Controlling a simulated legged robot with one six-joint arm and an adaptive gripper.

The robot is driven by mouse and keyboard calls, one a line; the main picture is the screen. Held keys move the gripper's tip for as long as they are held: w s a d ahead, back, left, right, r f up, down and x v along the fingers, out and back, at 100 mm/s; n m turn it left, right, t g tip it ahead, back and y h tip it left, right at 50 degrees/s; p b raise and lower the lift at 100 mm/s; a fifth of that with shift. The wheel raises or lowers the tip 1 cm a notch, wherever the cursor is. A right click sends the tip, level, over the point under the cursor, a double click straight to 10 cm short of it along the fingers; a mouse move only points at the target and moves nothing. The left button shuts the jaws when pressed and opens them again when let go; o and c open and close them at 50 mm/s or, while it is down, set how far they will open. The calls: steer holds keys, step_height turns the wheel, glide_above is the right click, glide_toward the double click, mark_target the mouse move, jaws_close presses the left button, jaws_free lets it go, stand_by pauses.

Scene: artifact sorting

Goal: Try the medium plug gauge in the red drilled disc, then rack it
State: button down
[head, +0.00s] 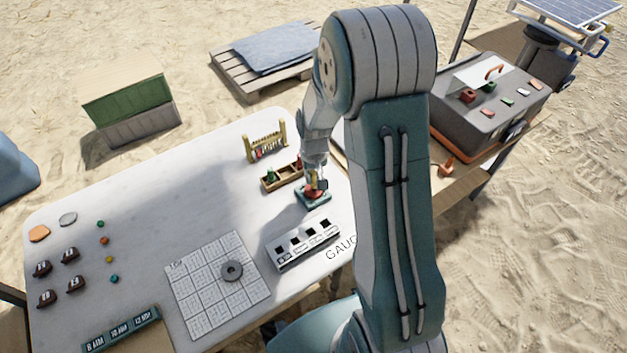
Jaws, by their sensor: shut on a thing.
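My gripper (315,184) points down over the teal pad (322,199) near the table's right edge. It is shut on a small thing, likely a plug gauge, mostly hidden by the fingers. The red drilled disc (312,195) lies on the pad right under the fingertips. I cannot tell whether the held thing is in the disc's hole or just above it. A pale block with several dark square openings (303,246), possibly the gauge rack, lies nearer, beside the printed letters "GAUG".
A wooden tray (268,186) with green and red pieces stands left of my gripper. Behind it is a small wooden frame (249,156) with hanging items. A grid sheet (198,290) holds a grey ring (232,271). The table's middle is clear; my arm hides part of its right side.

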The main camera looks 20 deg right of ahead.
mark_target(314, 172)
steer(key=shift+r, duration=2.05)
steer(key=s+a+r+n, duration=0.5)
steer(key=r, duration=0.1)
steer(key=w+f, duration=0.3)
steer(key=w, duration=0.1)
steer(key=w+f, duration=0.3)
steer(key=w, duration=0.1)
steer(key=w+f, duration=0.3)
steer(key=w, duration=0.1)
steer(key=shift+w+f, duration=0.15)
steer(key=shift+w, duration=0.25)
steer(key=shift+w+f, duration=0.35)
steer(key=shift+f, duration=0.05)
step_height(314, 172, down, 3)
steer(key=shift+w+f, duration=0.15)
